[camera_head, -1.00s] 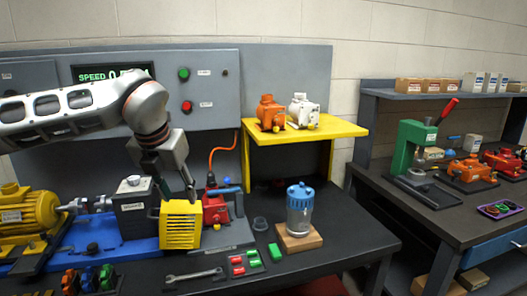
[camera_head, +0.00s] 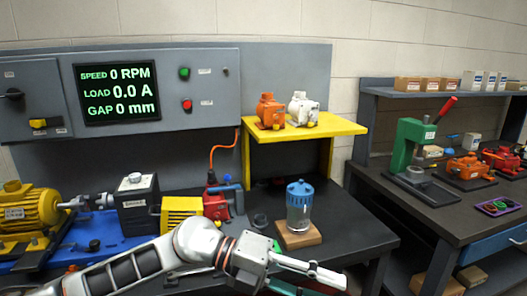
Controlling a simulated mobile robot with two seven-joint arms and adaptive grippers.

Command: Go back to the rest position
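My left arm (camera_head: 130,268) reaches in low from the left, across the front of the bench. Its gripper (camera_head: 325,284) points right at the bench's front edge, with fingers apart and nothing seen between them. The lower finger is partly cut off by the frame bottom. My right gripper is not in view. The yellow slotted guard (camera_head: 182,213) stands beside the grey block (camera_head: 136,206) on the motor rig, clear of my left gripper. The yellow motor (camera_head: 28,213) is at the far left.
A blue-topped canister (camera_head: 299,208) stands on a wooden block just behind my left gripper. Orange (camera_head: 270,110) and white (camera_head: 303,108) motors sit on the yellow shelf (camera_head: 300,137). A second bench (camera_head: 440,205) stands right. My arm hides the front bench tools.

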